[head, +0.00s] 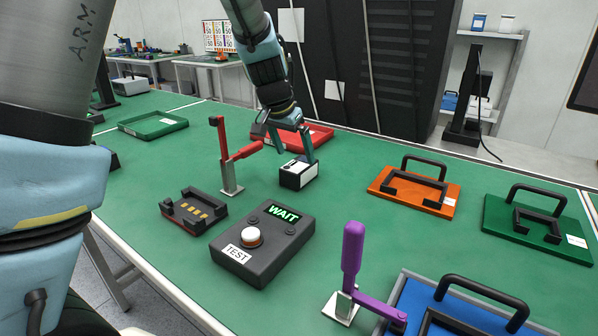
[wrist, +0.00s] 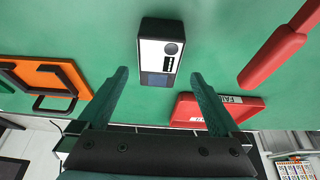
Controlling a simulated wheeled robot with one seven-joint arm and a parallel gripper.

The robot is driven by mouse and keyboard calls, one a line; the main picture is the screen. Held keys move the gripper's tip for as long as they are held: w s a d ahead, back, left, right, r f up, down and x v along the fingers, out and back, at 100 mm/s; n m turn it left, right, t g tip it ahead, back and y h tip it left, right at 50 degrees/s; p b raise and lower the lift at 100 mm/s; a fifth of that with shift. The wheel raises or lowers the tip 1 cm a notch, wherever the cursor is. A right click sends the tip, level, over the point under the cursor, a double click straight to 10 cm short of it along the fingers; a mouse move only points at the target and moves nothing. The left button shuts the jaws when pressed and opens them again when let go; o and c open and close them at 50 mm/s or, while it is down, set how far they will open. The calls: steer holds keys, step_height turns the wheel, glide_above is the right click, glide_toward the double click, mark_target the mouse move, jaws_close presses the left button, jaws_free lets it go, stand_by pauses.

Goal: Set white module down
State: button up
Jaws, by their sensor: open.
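The white module (head: 299,174), a small box with a white face and dark sides, rests on the green table in the middle of the head view. In the wrist view the white module (wrist: 160,54) lies just beyond the fingertips, its face showing a dark round spot and a dark panel. My gripper (head: 297,146) is open, its fingers above and close to the module. In the wrist view my gripper (wrist: 158,78) has its two teal fingers spread wide with nothing between them. I cannot tell from the head view whether a finger touches the module.
A red toggle clamp (head: 231,165) stands just left of the module, and a dark cradle (head: 194,211) and a WAIT test box (head: 263,243) lie in front. A red tray (head: 321,136) is behind. An orange plate (head: 413,193) is right. Bare table lies between the module and orange plate.

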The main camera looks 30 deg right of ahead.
mark_target(299, 164)
steer(key=p+x, duration=0.1)
steer(key=x, duration=0.4)
steer(key=shift+d+f, duration=0.1)
steer(key=shift+f, duration=0.15)
steer(key=shift+f, duration=0.25)
stand_by(0.4)
jaws_close()
stand_by(0.9)
steer(key=shift+r, duration=0.1)
